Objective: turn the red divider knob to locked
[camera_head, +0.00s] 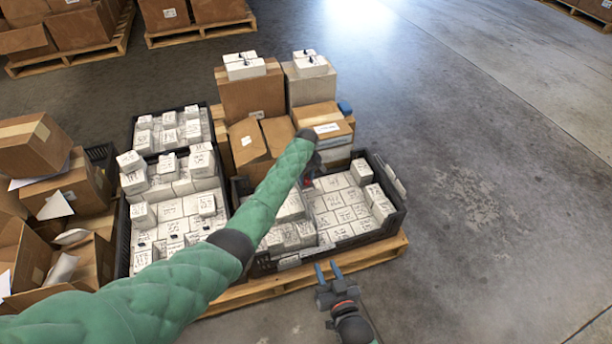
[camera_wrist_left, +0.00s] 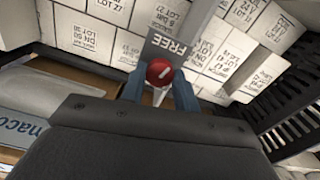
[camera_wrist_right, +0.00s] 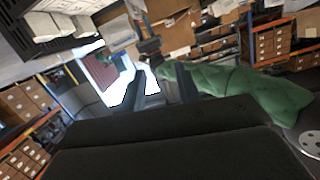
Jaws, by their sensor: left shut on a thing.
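The red divider knob (camera_wrist_left: 159,71) shows in the left wrist view, a round red cap with a pale line across it. It sits beside a dark plate (camera_wrist_left: 168,48) marked "FREE". My left gripper (camera_wrist_left: 158,88) is shut on the knob, with a blue finger on each side of it. In the head view the green-sleeved left arm reaches over the front-right crate (camera_head: 392,226), and the left gripper (camera_head: 309,178) is mostly hidden behind the arm's end. My right gripper (camera_head: 328,270) is open and empty in front of the pallet; its fingers (camera_wrist_right: 155,92) also show in the right wrist view.
Black crates (camera_head: 122,245) full of white labelled boxes stand on a wooden pallet (camera_head: 385,250). Cardboard boxes (camera_head: 252,95) are stacked behind the front-right crate. Open cartons (camera_head: 75,190) stand at the left. The grey floor (camera_head: 490,200) on the right is clear.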

